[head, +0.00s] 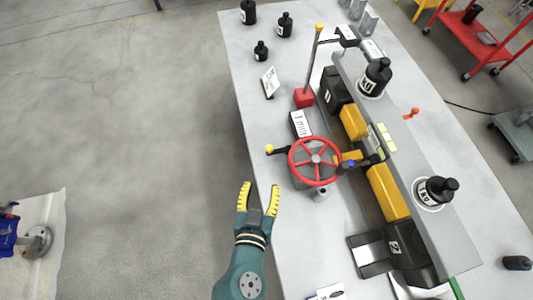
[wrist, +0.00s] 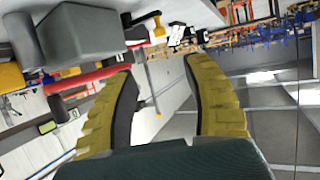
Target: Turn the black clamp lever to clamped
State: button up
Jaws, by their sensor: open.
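A short black lever with a yellow knob (head: 270,149) sticks out left of the red handwheel (head: 315,160); I cannot be sure it is the clamp lever. A lever with a yellow knob also shows in the wrist view (wrist: 158,28), beyond and between my fingertips. Another dark lever with a blue part (head: 348,164) lies right of the wheel. My gripper (head: 260,188) is open and empty near the table's left edge, below and left of the wheel in the head view. Its two yellow fingers stand apart in the wrist view (wrist: 158,68), touching nothing that I can see.
The grey table (head: 255,60) holds a jack with yellow blocks (head: 388,190) under a grey beam (head: 415,150) bearing black weights (head: 376,78). A yellow-topped post (head: 313,60) on a red base stands behind the wheel.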

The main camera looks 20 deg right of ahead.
aim_at(269, 149)
jog(key=b+x, duration=0.2)
jog(key=x, duration=1.4)
jog(key=shift+w+d+r, duration=0.1)
jog(key=shift+w, duration=0.1)
grip_shut()
jog(key=shift+s, duration=0.1)
